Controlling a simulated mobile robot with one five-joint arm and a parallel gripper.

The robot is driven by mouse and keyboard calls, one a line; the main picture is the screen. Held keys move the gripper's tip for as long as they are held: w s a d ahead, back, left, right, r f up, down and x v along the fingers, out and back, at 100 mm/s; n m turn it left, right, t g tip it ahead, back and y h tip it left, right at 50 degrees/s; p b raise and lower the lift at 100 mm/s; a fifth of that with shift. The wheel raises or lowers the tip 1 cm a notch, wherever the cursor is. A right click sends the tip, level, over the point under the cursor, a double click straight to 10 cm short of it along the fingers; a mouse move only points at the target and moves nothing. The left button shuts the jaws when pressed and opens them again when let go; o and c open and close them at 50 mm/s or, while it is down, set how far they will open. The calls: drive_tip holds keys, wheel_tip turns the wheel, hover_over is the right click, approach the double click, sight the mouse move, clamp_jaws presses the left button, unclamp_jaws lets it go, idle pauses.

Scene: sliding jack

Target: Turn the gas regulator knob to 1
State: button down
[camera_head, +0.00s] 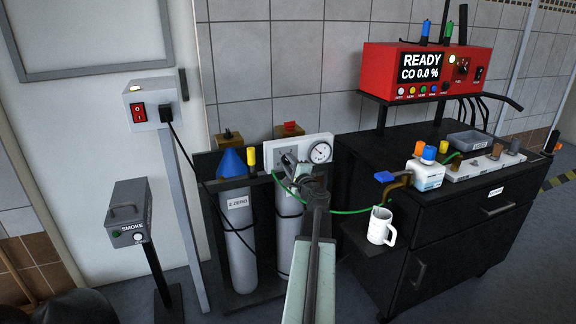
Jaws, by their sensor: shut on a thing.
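The gas regulator is a white panel (300,147) on top of the gas cylinder rack, with a round dial gauge (320,152) at its right. The knob sits left of the gauge, at my gripper. It is mostly hidden and its setting cannot be read. My arm reaches up from the bottom middle, and my gripper (288,161) is at the panel's left part, shut on the knob. Two grey cylinders stand below; the left cylinder (237,225) is labelled Z-ZERO, and the right cylinder (287,240) is partly behind my arm.
A blue funnel-shaped cap (231,162) and a yellow piece (251,158) are left of the panel. A green hose (350,211) runs right past a white mug (380,226). A red analyzer (428,72) reads READY, CO 0.0 %. A SMOKE box (130,212) stands left.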

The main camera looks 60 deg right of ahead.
drive_tip(key=shift+w, duration=0.1)
drive_tip(key=c, duration=1)
unclamp_jaws()
drive_tip(key=shift+o, duration=0.2)
drive_tip(key=shift+a, duration=0.1)
drive_tip(key=v, duration=0.7)
drive_tip(key=shift+s+a, duration=0.2)
drive_tip(key=shift+s, duration=0.2)
drive_tip(key=shift+w, duration=0.1)
